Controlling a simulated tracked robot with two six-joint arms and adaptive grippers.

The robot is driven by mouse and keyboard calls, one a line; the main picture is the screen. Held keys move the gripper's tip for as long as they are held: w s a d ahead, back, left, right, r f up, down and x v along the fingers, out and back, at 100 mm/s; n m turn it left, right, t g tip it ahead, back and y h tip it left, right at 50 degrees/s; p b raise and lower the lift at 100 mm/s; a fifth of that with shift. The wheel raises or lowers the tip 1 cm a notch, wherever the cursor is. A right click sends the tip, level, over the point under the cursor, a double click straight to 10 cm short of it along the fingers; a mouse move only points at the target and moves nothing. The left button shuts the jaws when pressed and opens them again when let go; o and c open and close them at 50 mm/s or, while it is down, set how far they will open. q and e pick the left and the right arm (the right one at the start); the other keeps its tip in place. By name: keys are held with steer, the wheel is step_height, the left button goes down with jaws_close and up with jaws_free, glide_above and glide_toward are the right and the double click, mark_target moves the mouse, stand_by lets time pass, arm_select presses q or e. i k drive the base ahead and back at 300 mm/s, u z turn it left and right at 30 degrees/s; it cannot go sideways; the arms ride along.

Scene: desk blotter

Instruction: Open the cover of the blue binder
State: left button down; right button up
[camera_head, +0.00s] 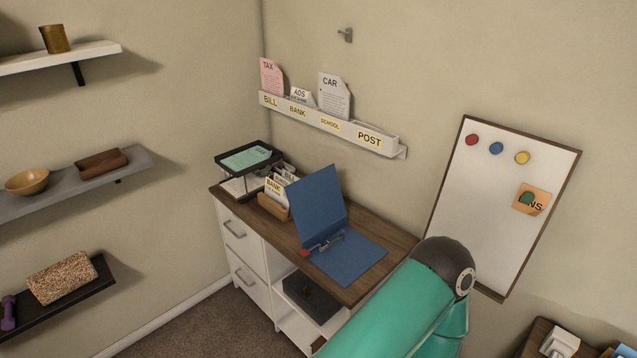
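The blue binder (347,262) lies on the wooden top of a white cabinet. Its cover (316,207) stands raised, tilted up and back towards the wall, and the flat half with the metal ring mechanism (325,241) is exposed. A small red piece (305,254) sits at the binder's near left edge. A teal arm of mine with a dark joint comes in from the bottom, right of the binder; its gripper is not visible. No gripper shows in this view.
A card box (274,206) and a black letter tray (247,160) stand left of the binder. A wall rack (343,132) holds papers above. A whiteboard (492,205) hangs at the right. Bare wood (372,234) shows right of the cover.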

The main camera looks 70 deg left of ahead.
mark_target(316, 200)
steer(key=u, duration=1.75)
steer(key=i, duration=0.1)
steer(key=z, duration=3.2)
steer(key=k, duration=2.3)
steer(key=u, duration=1.6)
steer(key=i, duration=1.05)
steer(key=u, duration=0.1)
